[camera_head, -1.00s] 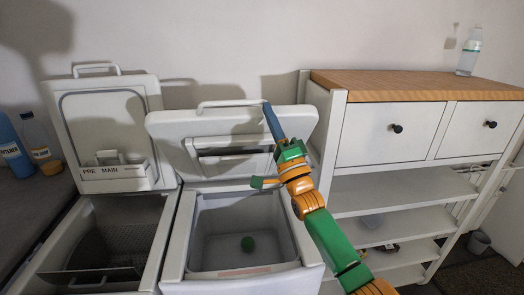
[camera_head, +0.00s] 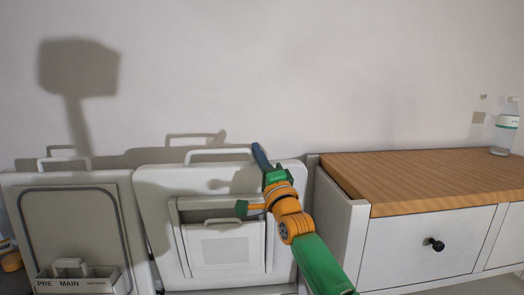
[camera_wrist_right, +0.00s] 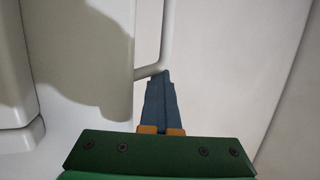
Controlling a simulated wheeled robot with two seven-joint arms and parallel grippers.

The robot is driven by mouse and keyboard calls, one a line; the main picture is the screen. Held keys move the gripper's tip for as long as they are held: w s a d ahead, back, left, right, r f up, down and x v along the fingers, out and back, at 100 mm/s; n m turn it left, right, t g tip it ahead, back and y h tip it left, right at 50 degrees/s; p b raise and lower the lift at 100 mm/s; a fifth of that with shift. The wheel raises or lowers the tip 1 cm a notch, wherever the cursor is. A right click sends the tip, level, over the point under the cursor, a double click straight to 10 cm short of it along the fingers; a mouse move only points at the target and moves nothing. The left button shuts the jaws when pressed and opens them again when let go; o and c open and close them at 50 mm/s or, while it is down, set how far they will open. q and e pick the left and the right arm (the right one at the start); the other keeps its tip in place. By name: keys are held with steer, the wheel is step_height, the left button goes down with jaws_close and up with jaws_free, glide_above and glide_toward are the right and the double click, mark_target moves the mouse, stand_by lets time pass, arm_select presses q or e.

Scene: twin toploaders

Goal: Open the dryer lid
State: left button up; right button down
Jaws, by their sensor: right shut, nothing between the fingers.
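The dryer lid (camera_head: 288,225) is the white lid of the right-hand machine in the head view. It stands raised, close to upright, with its inner side and a recessed panel (camera_head: 226,249) facing me. Its bar handle (camera_head: 219,151) runs along the top edge. My right gripper (camera_head: 257,148) is at the lid's top edge, just right of the handle. Its blue fingers are shut together with nothing between them. In the right wrist view the fingertips (camera_wrist_right: 164,76) are beside the handle's end (camera_wrist_right: 150,71); whether they touch it is unclear. My left gripper is not in view.
The washer lid (camera_head: 78,190), with a drawer marked PRE and MAIN (camera_head: 80,280), stands raised at left. A white cabinet (camera_head: 400,246) with a wooden top (camera_head: 430,174) stands close on the right, with a bottle (camera_head: 506,134) on it. The wall is behind.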

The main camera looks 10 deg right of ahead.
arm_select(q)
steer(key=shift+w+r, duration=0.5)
arm_select(e)
steer(key=shift+w+g, duration=0.4)
steer(key=shift+w, duration=0.4)
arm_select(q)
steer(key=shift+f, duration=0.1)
arm_select(e)
steer(key=shift+a+f, duration=0.1)
steer(key=shift+a, duration=0.05)
